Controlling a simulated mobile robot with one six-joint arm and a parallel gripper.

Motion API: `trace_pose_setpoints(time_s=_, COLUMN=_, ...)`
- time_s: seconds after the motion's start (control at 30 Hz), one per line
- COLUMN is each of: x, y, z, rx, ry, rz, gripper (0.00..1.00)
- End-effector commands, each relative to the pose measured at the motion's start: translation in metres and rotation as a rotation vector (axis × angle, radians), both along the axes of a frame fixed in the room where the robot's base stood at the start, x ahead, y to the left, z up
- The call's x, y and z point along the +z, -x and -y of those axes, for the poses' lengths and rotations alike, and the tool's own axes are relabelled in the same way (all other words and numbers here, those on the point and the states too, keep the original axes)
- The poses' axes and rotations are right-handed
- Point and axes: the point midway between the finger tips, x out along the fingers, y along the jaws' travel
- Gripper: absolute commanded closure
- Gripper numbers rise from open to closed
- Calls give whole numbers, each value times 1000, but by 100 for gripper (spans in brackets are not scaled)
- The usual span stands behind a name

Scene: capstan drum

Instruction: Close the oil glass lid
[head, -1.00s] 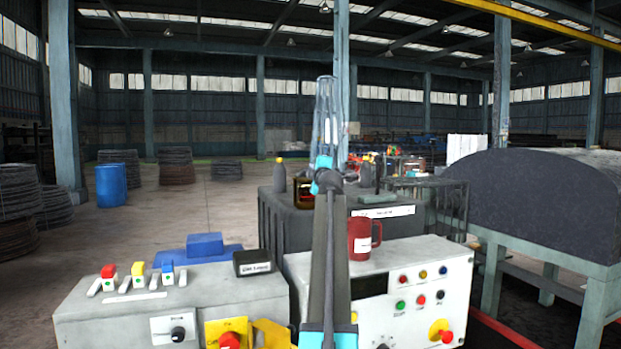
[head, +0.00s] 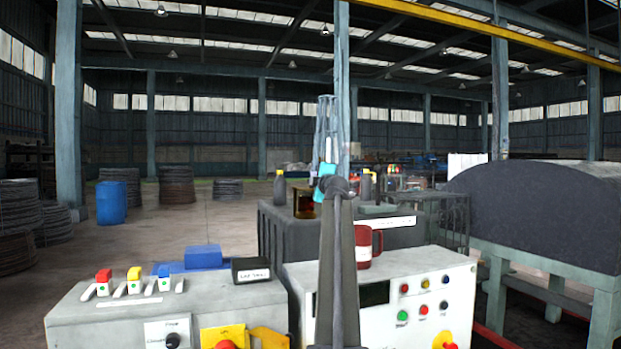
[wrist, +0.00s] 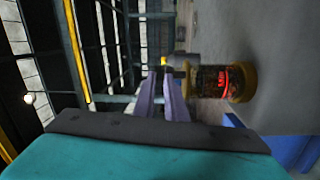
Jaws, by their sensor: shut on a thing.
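The oil glass (head: 303,203), a small amber cup-like vessel, stands on the dark cabinet behind the control boxes, just left of my arm. In the wrist view, which is turned on its side, the oil glass (wrist: 215,81) has brass-coloured ends and a red mark. I cannot tell its lid's position. My gripper (head: 326,100) points up and away in the head view, right of the glass. In the wrist view my gripper (wrist: 163,78) has its two purple fingers close together at the tips, beside the glass's upper end. What lies between them is too small to make out.
A red mug (head: 364,247) stands on the white control box (head: 405,300). A dark bottle with a yellow cap (head: 280,190) stands left of the glass. A lever box (head: 160,300) is at front left, and a large dark hood (head: 540,220) at right.

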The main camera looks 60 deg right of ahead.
Motion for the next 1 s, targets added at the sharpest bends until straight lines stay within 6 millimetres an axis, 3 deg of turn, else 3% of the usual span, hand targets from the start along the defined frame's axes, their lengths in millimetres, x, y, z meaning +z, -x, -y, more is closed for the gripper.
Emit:
trace_pose_setpoints(time_s=0.03, x=2, y=5, z=16, rx=-28, ry=16, rz=4, gripper=100)
trace_pose_setpoints(time_s=0.27, x=3, y=3, z=14, rx=-26, ry=17, rz=4, gripper=100)
trace_pose_setpoints(time_s=0.57, x=8, y=5, z=-8, rx=-19, ry=17, rz=4, gripper=100)
trace_pose_setpoints(time_s=0.87, x=19, y=9, z=-54, rx=-2, ry=15, rz=4, gripper=100)
trace_pose_setpoints(time_s=1.0, x=16, y=30, z=-39, rx=-4, ry=12, rz=5, gripper=100)
